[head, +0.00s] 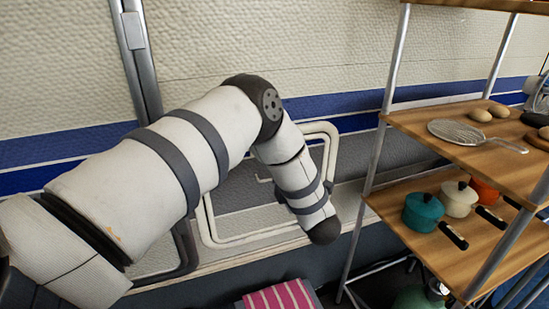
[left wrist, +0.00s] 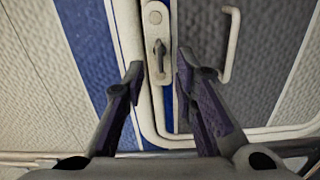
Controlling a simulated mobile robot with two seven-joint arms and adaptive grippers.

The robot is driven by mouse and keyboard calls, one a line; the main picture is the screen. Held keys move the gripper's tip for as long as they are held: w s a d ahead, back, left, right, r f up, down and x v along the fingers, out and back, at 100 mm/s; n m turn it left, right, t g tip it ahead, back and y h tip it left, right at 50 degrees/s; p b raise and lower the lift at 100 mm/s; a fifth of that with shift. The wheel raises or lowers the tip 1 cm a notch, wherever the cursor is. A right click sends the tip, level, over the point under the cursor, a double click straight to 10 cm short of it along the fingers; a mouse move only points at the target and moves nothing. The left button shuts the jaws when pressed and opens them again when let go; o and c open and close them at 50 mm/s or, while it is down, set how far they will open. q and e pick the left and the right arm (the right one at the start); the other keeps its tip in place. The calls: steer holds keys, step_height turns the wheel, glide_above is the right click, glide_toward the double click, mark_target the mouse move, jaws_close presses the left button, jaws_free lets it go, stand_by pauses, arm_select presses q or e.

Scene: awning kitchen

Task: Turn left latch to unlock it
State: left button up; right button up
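The latch (left wrist: 160,50) shows in the left wrist view as a small dark grey lever on a pale plate, fixed on the white frame edge. The lever hangs roughly upright below a round spot on the plate. My left gripper (left wrist: 160,67) is open, with one dark finger on each side of the latch. I cannot tell whether either finger touches it. In the head view my left arm covers this area, and the latch and the gripper's fingers are hidden. My right gripper is in neither view.
A pale handle (left wrist: 230,45) stands right of the latch. In the head view, a wooden shelf rack (head: 450,125) on the right holds pots, including a teal pot (head: 423,212), and a strainer (head: 465,132). A pink striped cloth (head: 278,297) lies below.

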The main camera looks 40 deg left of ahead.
arm_select(q)
steer(key=v, duration=0.8)
steer(key=shift+s, duration=0.1)
